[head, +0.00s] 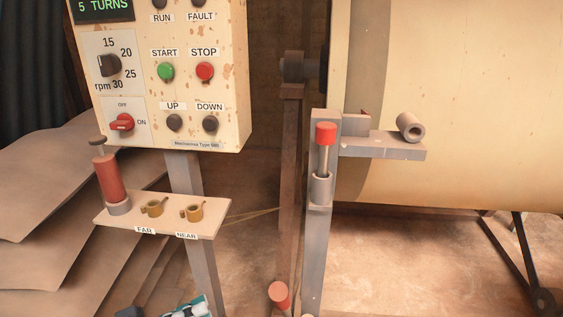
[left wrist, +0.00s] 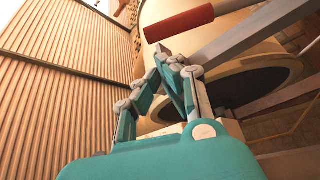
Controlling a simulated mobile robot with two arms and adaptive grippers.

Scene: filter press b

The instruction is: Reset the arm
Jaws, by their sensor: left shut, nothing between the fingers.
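My left gripper (left wrist: 172,66) is shut and empty in the left wrist view, its teal and grey fingers drawn together. Above its fingertips in that view is a red cylindrical grip (left wrist: 180,22), apart from them as far as I can tell. In the head view only a teal and white bit of my left gripper (head: 188,308) shows at the bottom edge. To the right of it is a red round-ended grip (head: 279,295) low beside the brown upright bar (head: 290,180). My right gripper is in neither view.
A control panel (head: 225,60) reads "5 TURNS". Below it a shelf (head: 115,222) holds a red-bodied cylinder (head: 110,180) and two brass cups (head: 153,208) marked FAR and NEAR. A grey post (head: 316,250) with a red-topped pin (head: 325,135) stands before the large cream drum (head: 470,100).

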